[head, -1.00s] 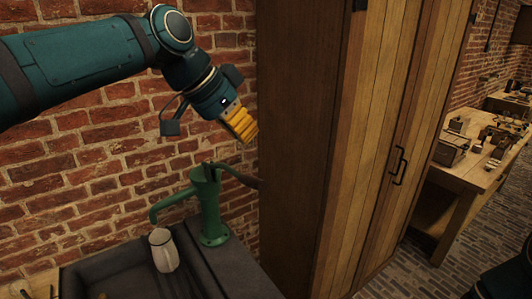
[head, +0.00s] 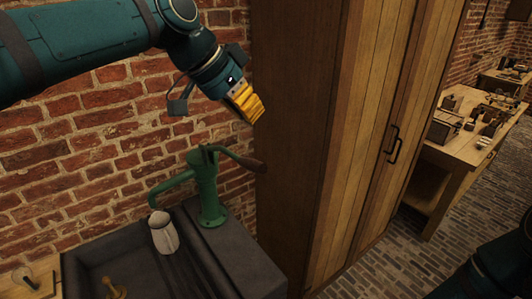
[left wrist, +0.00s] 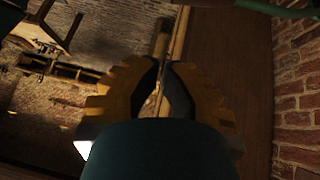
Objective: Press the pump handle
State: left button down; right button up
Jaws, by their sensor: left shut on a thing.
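The green pump (head: 208,190) stands on the dark sink's right ledge, its spout pointing left. Its handle (head: 250,163) reaches out to the right, sloping slightly down to a brown wooden grip near the cabinet side. My left gripper (head: 247,103), with yellow fingers, is above the handle and apart from it. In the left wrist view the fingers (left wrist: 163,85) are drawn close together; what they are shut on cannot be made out. A green curved bar, seemingly pump handle, crosses that view's top right corner (left wrist: 280,9). My right gripper is not in view.
A cream jug (head: 163,233) stands under the spout in the sink (head: 95,255). A tall wooden cabinet (head: 300,150) is close to the right of the handle. A brick wall (head: 80,150) is behind. A workbench (head: 460,145) with clutter stands at the far right.

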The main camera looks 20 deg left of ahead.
pick_arm(q)
send_over(266, 165)
jog(key=f, duration=0.4)
jog(key=w+f, duration=0.1)
jog(key=shift+f, duration=0.4)
jog(key=shift+s+f, duration=0.2)
jog(key=shift+f, duration=1.05)
jog(key=shift+s+f, duration=0.2)
jog(key=shift+f, duration=0.6)
